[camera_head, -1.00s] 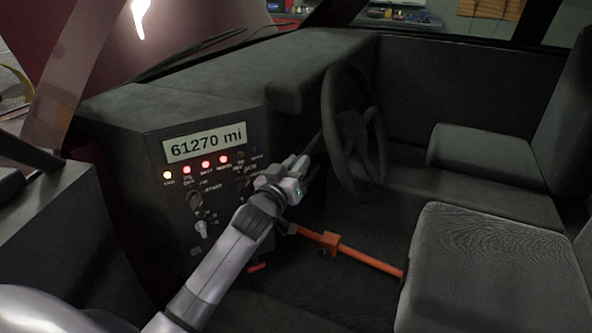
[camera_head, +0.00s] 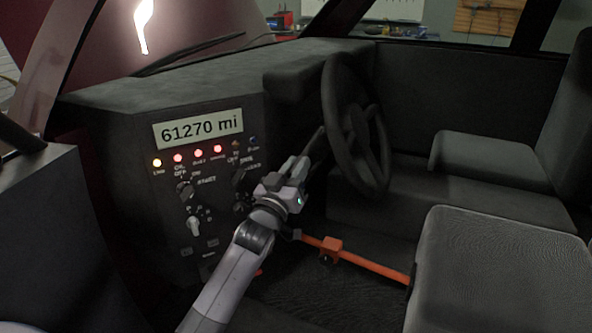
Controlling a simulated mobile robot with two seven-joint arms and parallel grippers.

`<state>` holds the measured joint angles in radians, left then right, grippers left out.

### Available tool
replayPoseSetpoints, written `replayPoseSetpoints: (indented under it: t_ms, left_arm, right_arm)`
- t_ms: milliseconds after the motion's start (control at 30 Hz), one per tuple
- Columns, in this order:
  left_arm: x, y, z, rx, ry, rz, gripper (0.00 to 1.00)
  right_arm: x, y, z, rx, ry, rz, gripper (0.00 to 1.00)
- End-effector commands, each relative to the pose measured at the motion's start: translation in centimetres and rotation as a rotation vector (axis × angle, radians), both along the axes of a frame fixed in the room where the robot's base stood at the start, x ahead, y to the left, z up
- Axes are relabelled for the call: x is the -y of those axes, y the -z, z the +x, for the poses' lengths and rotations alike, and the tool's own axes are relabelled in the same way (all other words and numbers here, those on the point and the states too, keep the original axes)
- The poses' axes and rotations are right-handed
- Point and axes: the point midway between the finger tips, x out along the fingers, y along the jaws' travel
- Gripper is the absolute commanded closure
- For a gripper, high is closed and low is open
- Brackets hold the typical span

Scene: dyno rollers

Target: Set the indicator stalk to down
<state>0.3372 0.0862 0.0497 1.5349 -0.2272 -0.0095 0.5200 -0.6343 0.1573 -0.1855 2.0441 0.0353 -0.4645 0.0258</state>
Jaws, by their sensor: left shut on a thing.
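My left gripper (camera_head: 297,172) is in the middle of the head view, in front of the dashboard and just left of the steering wheel (camera_head: 352,130). Its jaws are shut on the dark indicator stalk (camera_head: 318,140), which reaches out from beside the wheel and slopes up to the right above the fingers. The held end of the stalk is hidden by the fingers. I cannot tell the stalk's exact setting from this view. My right gripper is not in view.
The dash panel (camera_head: 225,165) carries a "61270 mi" display (camera_head: 198,129), a row of lit lamps, knobs and switches. An orange bar (camera_head: 375,266) crosses low, behind my wrist. A grey seat (camera_head: 490,265) fills the lower right. Dark floor lies below the wheel.

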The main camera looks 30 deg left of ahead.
Motion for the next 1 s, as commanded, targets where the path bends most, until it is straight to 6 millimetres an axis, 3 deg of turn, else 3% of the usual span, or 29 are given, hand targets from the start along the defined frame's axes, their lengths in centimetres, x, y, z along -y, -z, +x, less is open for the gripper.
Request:
replayPoseSetpoints:
  t_ms: [67, 100, 167, 567, 1000]
  left_arm:
    - [0.0, 0.2, 0.0, -0.002, 0.001, 0.001, 1.0]
    - [0.0, 0.2, 0.0, -0.002, 0.001, 0.001, 0.68]
    - [0.0, 0.2, 0.0, -0.003, 0.0, 0.001, 0.52]
    - [0.0, 0.3, -0.6, -0.003, 0.0, 0.001, 0.52]
    - [0.4, 1.9, -5.8, -0.004, 0.001, 0.0, 0.52]
  right_arm:
    - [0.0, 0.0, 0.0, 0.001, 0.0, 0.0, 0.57]
    - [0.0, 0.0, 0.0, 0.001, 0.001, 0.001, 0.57]
    - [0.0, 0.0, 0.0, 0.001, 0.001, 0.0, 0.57]
    - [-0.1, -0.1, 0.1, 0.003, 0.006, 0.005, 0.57]
    - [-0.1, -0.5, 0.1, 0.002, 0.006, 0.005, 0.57]
